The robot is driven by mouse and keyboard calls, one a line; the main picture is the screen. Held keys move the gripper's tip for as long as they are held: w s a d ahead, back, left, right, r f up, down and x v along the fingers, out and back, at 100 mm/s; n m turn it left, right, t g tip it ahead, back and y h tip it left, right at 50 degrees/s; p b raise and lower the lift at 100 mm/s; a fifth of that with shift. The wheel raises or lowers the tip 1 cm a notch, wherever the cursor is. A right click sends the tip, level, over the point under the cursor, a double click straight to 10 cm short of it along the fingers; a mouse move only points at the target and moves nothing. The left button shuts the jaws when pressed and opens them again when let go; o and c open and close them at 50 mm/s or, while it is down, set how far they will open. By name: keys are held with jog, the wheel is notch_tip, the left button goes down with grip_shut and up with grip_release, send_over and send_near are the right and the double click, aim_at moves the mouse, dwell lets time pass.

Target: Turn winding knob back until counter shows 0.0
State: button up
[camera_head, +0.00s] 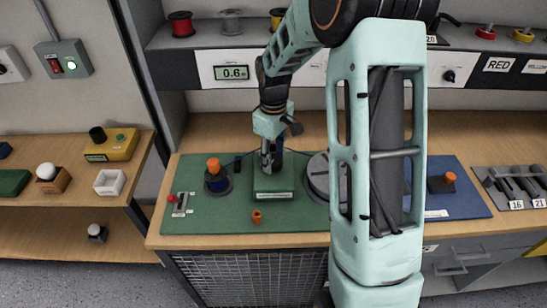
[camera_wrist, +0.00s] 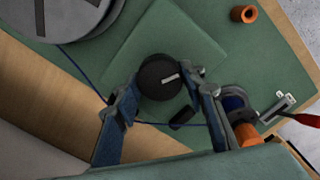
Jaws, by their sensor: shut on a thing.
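The winding knob (camera_wrist: 160,78) is round and black with a pale pointer mark, and stands on a green block (camera_wrist: 190,35) in the wrist view. My gripper (camera_wrist: 163,92) is around the knob, one finger at each side, shut on it. In the head view my gripper (camera_head: 271,165) comes down from above onto the green block (camera_head: 274,187), and it mostly hides the knob. The counter (camera_head: 231,73) on the upper panel reads 0.6.
An orange-topped spool post (camera_head: 215,178) stands left of the block, with an orange ring (camera_head: 257,217) in front. A large grey disc (camera_head: 318,178) is close on the right, partly behind my arm. A red-handled lever (camera_head: 178,202) is at the mat's left edge.

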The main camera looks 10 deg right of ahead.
aim_at(274, 158)
jog(key=shift+n, duration=0.6)
jog(key=o, duration=1.2)
jog(key=shift+c, duration=0.2)
notch_tip(274, 158, up, 12)
jog(key=shift+d, duration=0.1)
